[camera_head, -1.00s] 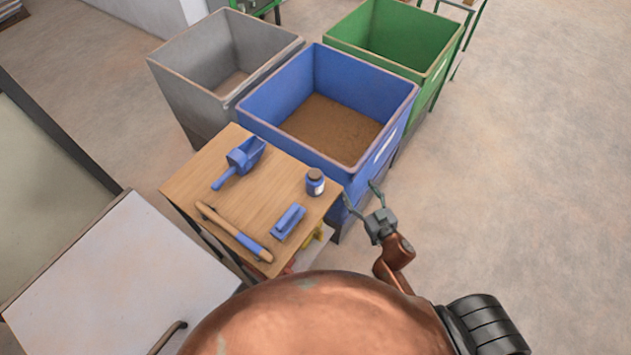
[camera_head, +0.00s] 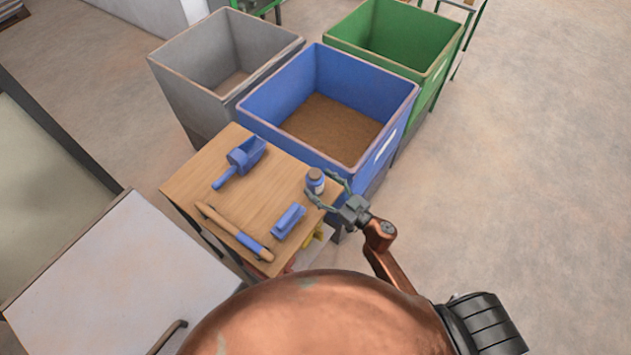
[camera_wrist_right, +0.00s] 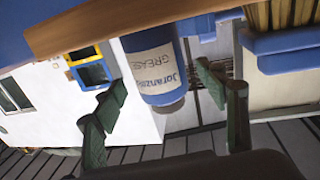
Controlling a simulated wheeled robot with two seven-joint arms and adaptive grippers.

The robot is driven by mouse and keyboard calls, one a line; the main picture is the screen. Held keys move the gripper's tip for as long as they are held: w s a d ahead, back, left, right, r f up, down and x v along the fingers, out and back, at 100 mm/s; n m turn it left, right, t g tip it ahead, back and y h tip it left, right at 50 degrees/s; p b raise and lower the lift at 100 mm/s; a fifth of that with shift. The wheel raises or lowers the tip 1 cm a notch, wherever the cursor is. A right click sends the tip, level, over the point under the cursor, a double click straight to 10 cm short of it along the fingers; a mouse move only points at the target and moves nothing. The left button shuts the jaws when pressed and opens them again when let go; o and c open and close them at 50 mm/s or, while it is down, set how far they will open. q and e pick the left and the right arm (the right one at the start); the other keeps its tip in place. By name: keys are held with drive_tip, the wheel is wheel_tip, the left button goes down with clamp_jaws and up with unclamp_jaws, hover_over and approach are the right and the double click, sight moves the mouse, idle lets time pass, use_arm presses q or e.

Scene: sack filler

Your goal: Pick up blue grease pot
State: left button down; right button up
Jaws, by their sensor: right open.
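The blue grease pot (camera_head: 316,182) stands at the right corner of the small wooden table (camera_head: 262,190). It has a dark lid and a pale label. My right gripper (camera_head: 322,190) is open at the table's right edge, its fingers reaching toward the pot from the right. In the right wrist view the pot (camera_wrist_right: 157,68) appears upside down with "GREASE" on its label, between and beyond the two spread fingers of the right gripper (camera_wrist_right: 165,95). No grip on the pot shows. My left gripper is not in view.
On the table are a blue scoop (camera_head: 240,162), a blue brush-like tool (camera_head: 289,221) and a wooden-handled tool (camera_head: 235,231). A blue bin (camera_head: 372,105) of brown material stands just behind the table, with grey (camera_head: 185,85) and green (camera_head: 430,75) bins near it. Floor at right is clear.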

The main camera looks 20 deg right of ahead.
drive_tip(key=shift+x, duration=1.45)
drive_tip(key=shift+r, duration=0.1)
drive_tip(key=shift+c, duration=0.4)
drive_tip(key=c, duration=1.5)
